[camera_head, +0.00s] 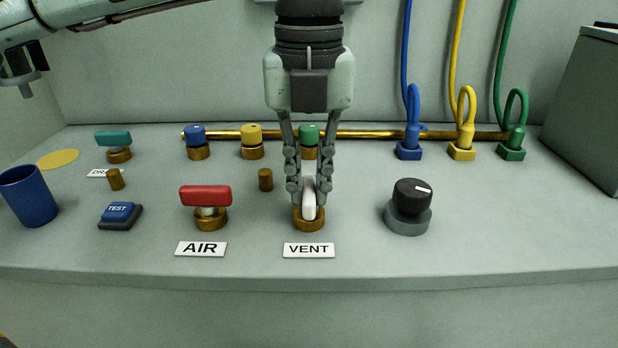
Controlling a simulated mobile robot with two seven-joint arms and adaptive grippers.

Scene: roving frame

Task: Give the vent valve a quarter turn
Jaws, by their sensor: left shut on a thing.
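The vent valve has a white handle (310,200) on a brass base (309,222), behind the label reading VENT (309,250). The handle points roughly front to back, across the line of the red AIR handle. My left gripper (309,192) reaches down from above and is shut on the white handle, one finger on each side. The fingers hide part of the handle. My right gripper is not in view.
The red AIR valve (206,196) stands to the left, with a short brass post (265,180) between. A black knob (411,197) stands to the right. A blue cup (28,196) and TEST button (120,213) are at left. Hoses rise behind.

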